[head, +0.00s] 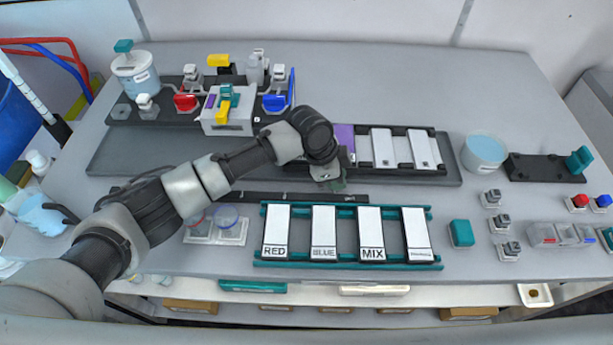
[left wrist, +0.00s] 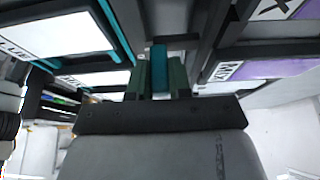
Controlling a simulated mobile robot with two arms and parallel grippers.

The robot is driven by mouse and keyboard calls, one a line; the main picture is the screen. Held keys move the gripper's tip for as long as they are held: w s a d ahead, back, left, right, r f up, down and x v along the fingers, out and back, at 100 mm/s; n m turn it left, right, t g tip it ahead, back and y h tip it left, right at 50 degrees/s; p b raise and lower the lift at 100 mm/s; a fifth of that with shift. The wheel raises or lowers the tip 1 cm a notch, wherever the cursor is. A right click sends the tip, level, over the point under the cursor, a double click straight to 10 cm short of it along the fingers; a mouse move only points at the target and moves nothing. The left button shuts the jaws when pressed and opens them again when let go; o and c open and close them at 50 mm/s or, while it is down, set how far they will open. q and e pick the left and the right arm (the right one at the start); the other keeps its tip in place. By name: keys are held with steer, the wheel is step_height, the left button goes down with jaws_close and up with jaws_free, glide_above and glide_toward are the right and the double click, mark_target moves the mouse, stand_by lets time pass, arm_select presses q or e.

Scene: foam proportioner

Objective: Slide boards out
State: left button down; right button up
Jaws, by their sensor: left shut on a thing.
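Four white boards stand side by side in the teal rack (head: 350,266) in the head view: the RED board (head: 275,228), the BLUE board (head: 323,228), the MIX board (head: 369,228) and a fourth with small print (head: 416,230). A dark rack (head: 452,170) behind holds a purple board (head: 344,136) and two white boards (head: 383,148) (head: 420,149). My left gripper (head: 332,184) is between the racks, by the purple board. In the left wrist view its fingers (left wrist: 160,80) are closed around a narrow teal piece (left wrist: 159,58). What that piece belongs to is hidden.
A dark strip (head: 270,196) lies between the racks. A valve assembly (head: 228,108) stands behind my left arm, with a white bucket (head: 135,75) to its left. A round tub (head: 485,151) and a teal block (head: 461,233) are right of the racks.

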arm_select(q)
steer(key=d, duration=0.3)
steer(key=shift+d+b, duration=0.3)
steer(key=shift+s, duration=0.1)
steer(key=c, duration=1.4)
jaws_free()
steer(key=shift+d, duration=0.1)
steer(key=o, duration=0.4)
steer(key=shift+d, duration=0.15)
steer(key=shift+c, duration=0.2)
steer(key=shift+a+r, duration=0.35)
steer(key=b+v, duration=0.2)
steer(key=v, duration=0.8)
steer(key=shift+d, duration=0.2)
